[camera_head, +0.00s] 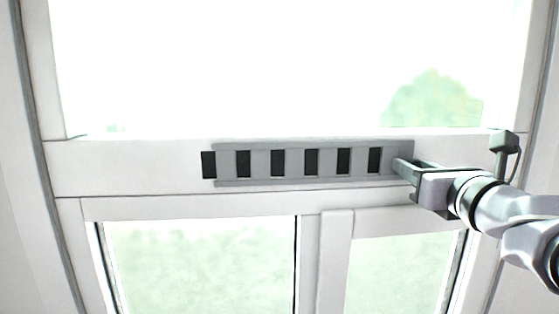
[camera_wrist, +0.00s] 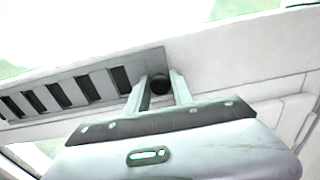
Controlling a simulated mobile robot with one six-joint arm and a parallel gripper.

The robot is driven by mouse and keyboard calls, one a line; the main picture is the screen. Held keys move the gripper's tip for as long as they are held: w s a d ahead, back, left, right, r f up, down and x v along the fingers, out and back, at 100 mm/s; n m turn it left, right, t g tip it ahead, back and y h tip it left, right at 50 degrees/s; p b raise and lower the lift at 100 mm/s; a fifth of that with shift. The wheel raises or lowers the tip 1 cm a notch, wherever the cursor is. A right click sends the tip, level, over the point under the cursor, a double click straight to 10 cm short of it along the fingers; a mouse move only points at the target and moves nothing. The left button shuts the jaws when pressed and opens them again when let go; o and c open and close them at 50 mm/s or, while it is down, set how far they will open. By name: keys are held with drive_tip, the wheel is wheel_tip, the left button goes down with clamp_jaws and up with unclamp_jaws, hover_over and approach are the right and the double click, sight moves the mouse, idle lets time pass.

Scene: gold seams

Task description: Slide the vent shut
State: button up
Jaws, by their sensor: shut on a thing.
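The vent (camera_head: 326,153) is a long grey slotted plate on the white horizontal window bar. Several dark openings show between its grey slats, and one dark opening lies past the plate's left end. In the wrist view the vent (camera_wrist: 86,88) runs from the lower left to the upper middle, with its dark slots visible. My gripper (camera_head: 401,167) is at the vent's right end. In the wrist view its two fingers (camera_wrist: 160,86) stand on either side of a dark round knob (camera_wrist: 160,84) at that end and are shut on it.
The white window bar (camera_head: 120,168) runs across the frame behind the vent. Bright glass (camera_head: 240,70) is above, and two lower panes (camera_head: 200,265) are below. My arm comes in from the right. The bar left of the vent is clear.

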clamp_jaws()
idle(1.1)
